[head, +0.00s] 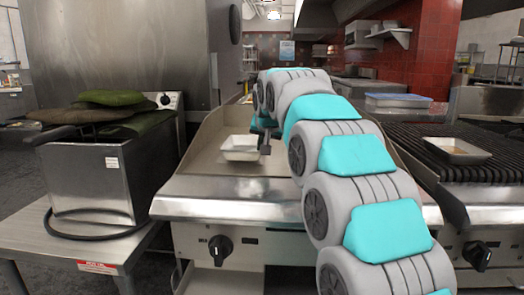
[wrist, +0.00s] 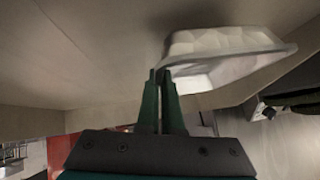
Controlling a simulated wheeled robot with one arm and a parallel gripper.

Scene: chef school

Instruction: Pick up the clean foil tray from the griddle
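The clean foil tray (head: 240,146) is a small pale, open tray at the griddle (head: 205,160), left of my arm. Its inside looks empty. In the wrist view the foil tray (wrist: 220,45) shows its crinkled side and rim, with the griddle plate behind it. My gripper (wrist: 157,72) has its two dark green fingers nearly together at the near corner of the tray's rim, and seems closed on that rim. In the head view my gripper (head: 265,146) is at the tray's right edge, partly hidden by my arm. I cannot tell whether the tray is raised off the plate.
A second tray (head: 457,148) with a brownish inside sits on the black grill grate (head: 480,170) to the right. A steel fryer (head: 95,180) with dark green cloths or bags on top stands left. The griddle has raised side and back walls. Its plate is otherwise clear.

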